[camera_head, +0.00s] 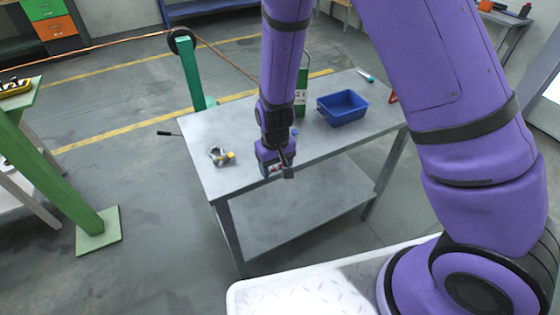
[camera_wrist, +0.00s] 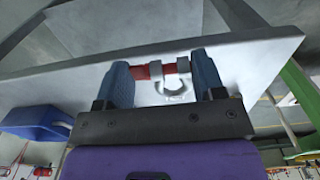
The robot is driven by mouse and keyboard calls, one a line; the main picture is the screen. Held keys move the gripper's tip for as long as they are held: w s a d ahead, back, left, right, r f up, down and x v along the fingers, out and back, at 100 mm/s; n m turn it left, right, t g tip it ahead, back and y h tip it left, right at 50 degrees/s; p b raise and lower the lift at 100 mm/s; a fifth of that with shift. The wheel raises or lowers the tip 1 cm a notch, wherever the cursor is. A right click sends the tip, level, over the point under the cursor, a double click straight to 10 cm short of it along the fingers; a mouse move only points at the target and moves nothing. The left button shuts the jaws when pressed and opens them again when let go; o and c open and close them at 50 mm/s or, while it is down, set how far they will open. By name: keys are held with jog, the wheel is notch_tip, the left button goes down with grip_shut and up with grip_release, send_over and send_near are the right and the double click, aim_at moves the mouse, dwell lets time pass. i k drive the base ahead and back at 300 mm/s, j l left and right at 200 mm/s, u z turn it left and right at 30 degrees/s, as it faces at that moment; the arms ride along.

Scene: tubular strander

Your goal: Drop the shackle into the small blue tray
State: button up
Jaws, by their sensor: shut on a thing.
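The shackle (camera_wrist: 172,88) is a small grey bow with a red pin. In the wrist view it sits between the two blue fingers of my gripper (camera_wrist: 163,78), which are shut on it at the pin's ends. In the head view my gripper (camera_head: 282,170) hangs over the front edge of the grey table, and the shackle is hard to make out there. The small blue tray (camera_head: 342,112) stands on the table's right part, right of and beyond my gripper. It also shows at the left of the wrist view (camera_wrist: 34,124).
The grey table (camera_head: 230,130) has free room around its middle. A silver and yellow item (camera_head: 220,156) lies on its left part. A green box (camera_head: 301,88) stands behind my gripper, partly hidden. A green post (camera_head: 190,75) with a cable rises behind the table.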

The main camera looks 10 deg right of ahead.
aim_at(343, 111)
jog(key=i+l+z, duration=0.3)
jog(key=i, duration=0.2)
jog(key=i+l+z, duration=0.3)
jog(key=i, duration=0.2)
